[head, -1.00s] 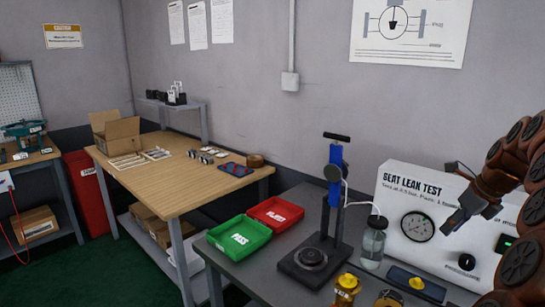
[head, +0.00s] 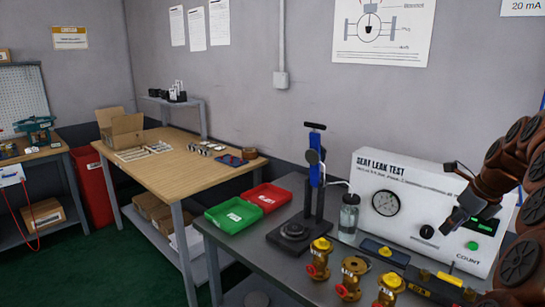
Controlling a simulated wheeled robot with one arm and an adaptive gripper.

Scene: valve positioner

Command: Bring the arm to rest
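My gripper (head: 458,222) is at the right of the head view, at the end of my reddish-brown arm, in front of the white seat leak test box (head: 410,205). Its dark fingers point down and to the left. I cannot tell from this angle whether they are apart or together, and I see no object held in them. The arm is bent, and part of it runs out of the right edge of the picture.
A grey bench carries a press stand (head: 295,232), a glass bottle (head: 348,218) and several brass valves (head: 320,258) near the gripper. A green tray (head: 232,216) and a red tray (head: 268,196) sit left. A wooden table (head: 180,170) stands beyond.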

